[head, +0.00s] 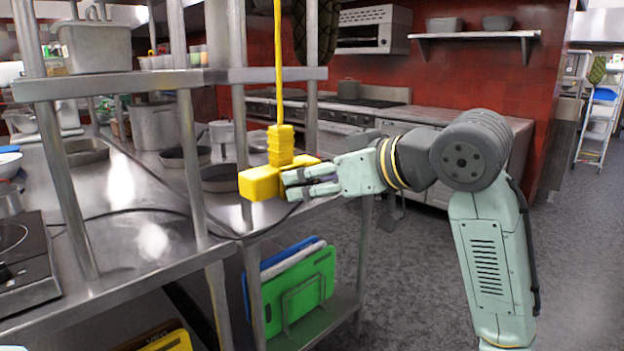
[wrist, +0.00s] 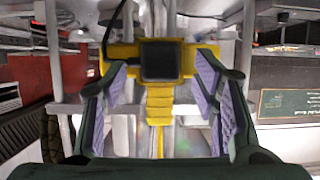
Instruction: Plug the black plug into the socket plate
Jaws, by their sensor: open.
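A yellow socket box (head: 262,183) with several arms hangs from a yellow cable (head: 279,70) over the steel counter's edge. In the wrist view the yellow box (wrist: 159,98) is straight ahead, with a black square face (wrist: 161,60) at its middle; I cannot tell whether that is the socket plate or the plug. My gripper (head: 290,185) reaches in from the right, close to the box. Its fingers (wrist: 162,78) are open, one on each side of the black square, with nothing visibly held. I cannot make out a separate black plug.
A black cable (head: 160,210) lies along the steel counter (head: 130,250). Shelf posts (head: 188,120) stand close to the left of the box. Pans (head: 222,178) sit behind it. Green and blue boards (head: 300,290) stand on the lower shelf. The floor at right (head: 580,260) is clear.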

